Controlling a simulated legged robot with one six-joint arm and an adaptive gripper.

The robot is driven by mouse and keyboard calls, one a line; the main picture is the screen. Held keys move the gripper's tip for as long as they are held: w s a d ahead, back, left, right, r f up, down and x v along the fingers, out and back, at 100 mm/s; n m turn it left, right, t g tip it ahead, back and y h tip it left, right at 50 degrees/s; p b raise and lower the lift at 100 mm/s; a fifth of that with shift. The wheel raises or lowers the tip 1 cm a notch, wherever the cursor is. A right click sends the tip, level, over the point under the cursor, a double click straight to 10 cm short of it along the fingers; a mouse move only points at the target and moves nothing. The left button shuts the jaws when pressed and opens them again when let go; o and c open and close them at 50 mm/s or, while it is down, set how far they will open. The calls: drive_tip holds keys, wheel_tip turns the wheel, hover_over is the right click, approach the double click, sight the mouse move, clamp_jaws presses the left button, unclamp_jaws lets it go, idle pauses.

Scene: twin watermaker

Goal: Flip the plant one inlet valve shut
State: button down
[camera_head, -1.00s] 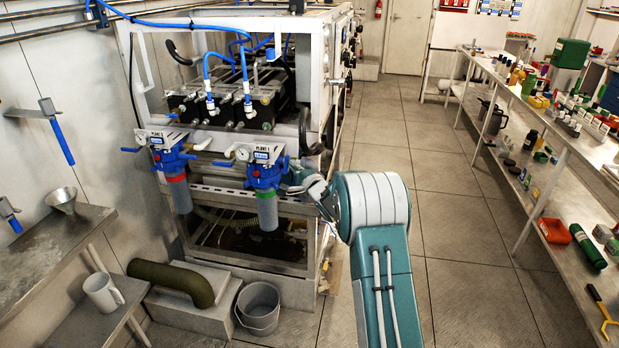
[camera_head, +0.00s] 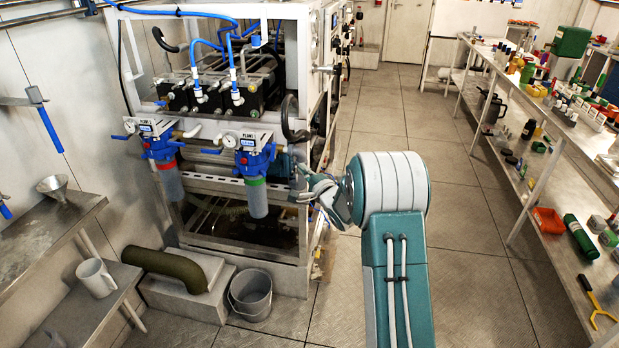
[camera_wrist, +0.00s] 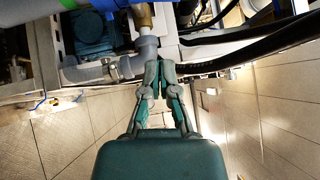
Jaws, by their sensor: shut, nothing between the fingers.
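Two blue filter heads with gauges hang on the front of the white-framed machine. The left one (camera_head: 159,147) has a red ring, the right one (camera_head: 256,160) a green ring. Both signs read PLANT; their numbers are hard to read. A blue lever (camera_head: 122,137) sticks out left of the left head, and another blue lever (camera_head: 211,152) left of the right head, both roughly level. My gripper (camera_head: 301,171) is to the right of the right head, apart from both levers. In the wrist view my gripper (camera_wrist: 160,68) is shut and empty, close to a grey pipe fitting (camera_wrist: 147,48).
A black hose (camera_wrist: 250,45) runs right of my fingertips. A grey bucket (camera_head: 250,294) and a thick green hose (camera_head: 166,264) are below the filters. A metal bench (camera_head: 40,235) with a funnel stands at left, and loaded shelves (camera_head: 530,130) at right. The aisle floor (camera_head: 450,200) is clear.

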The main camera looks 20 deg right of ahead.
drive_tip(key=shift+v, duration=1.65)
